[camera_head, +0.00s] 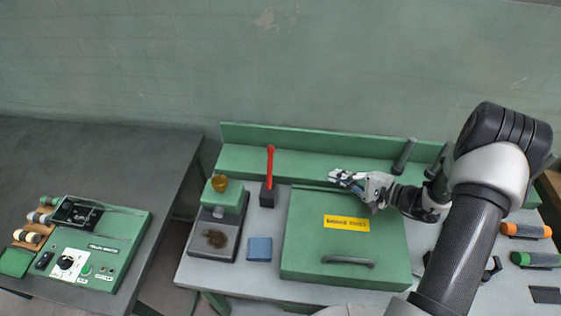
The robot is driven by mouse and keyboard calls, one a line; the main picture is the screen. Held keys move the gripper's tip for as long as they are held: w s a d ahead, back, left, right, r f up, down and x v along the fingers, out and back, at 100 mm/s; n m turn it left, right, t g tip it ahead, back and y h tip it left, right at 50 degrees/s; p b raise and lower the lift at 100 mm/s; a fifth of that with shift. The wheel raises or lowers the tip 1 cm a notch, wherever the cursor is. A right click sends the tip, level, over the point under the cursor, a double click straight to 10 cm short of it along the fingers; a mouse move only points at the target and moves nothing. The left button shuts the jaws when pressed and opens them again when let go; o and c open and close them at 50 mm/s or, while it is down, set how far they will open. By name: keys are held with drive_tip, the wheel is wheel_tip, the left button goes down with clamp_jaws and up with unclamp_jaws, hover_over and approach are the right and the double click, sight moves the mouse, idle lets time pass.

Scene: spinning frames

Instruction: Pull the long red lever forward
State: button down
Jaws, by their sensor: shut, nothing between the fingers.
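The long red lever (270,164) stands nearly upright on a small dark base block (269,196) on the light grey bench, left of the green box. Its upper end is in front of the green back ledge. My gripper (336,177) is to the right of the lever, above the back edge of the green box, pointing left. Its fingers are shut and empty, with a clear gap between them and the lever. Nothing hides the lever in this view.
A green box with a yellow label (346,223) and front handle (347,261) is below my gripper. A green-and-grey device (217,220) and blue block (259,249) are left. A dark grey lever (404,156) stands behind my wrist. A control panel (95,247) is far left.

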sight(269, 172)
drive_tip(key=b+x, duration=0.2)
drive_tip(key=x, duration=1.8)
drive_tip(key=shift+a+f, duration=0.25)
drive_tip(key=s+r, duration=0.2)
drive_tip(key=shift+s+a, duration=0.35)
drive_tip(key=shift+s, duration=0.05)
drive_tip(key=shift+s+a+r, duration=0.1)
drive_tip(key=shift+s+a, duration=0.05)
drive_tip(key=shift+s, duration=0.05)
